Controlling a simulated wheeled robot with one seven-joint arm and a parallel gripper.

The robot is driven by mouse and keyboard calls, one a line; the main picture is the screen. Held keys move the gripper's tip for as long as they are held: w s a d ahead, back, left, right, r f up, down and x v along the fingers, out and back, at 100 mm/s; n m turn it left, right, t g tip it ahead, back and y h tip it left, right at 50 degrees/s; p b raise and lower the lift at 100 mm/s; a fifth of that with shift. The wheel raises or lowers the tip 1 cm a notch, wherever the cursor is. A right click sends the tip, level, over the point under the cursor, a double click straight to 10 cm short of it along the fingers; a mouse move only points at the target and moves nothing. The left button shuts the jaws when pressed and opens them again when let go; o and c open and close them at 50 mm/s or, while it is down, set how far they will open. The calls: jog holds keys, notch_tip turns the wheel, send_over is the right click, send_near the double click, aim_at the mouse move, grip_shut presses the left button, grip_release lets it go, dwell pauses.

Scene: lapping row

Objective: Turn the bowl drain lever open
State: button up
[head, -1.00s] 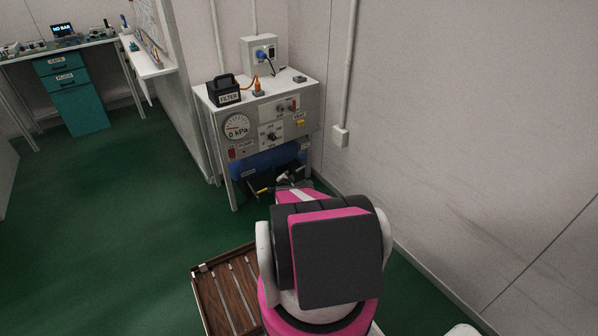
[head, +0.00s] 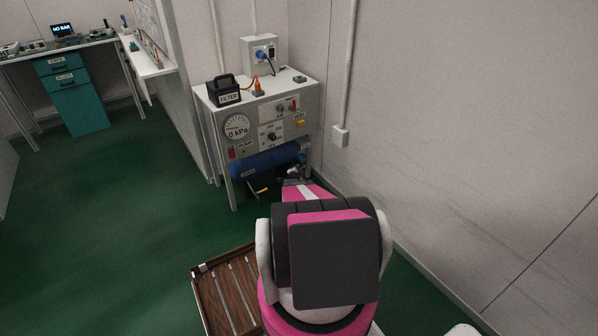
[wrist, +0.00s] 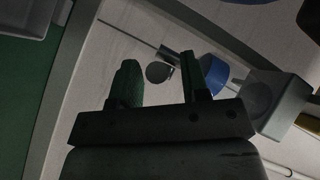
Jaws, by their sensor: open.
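My gripper (wrist: 158,85) is open, with two dark fingers apart in the wrist view. A small grey round disc (wrist: 158,72) shows between the fingertips, with a short dark stem (wrist: 170,56) beside it. I cannot tell for sure whether this is the bowl drain lever, or whether the fingers touch it. Just right of the right finger is a blue round part (wrist: 212,70), joined to a grey block (wrist: 272,102). In the head view my gripper (head: 293,173) is at the lower right front of the pump stand, largely hidden by my arm.
A yellow-tipped handle (head: 262,191) sits below the tank. A wooden slatted platform (head: 222,290) lies beside my arm. Green floor is clear at left.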

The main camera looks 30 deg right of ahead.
jog(key=shift+w+d+f, duration=0.1)
jog(key=shift+w+d, duration=0.2)
grip_shut()
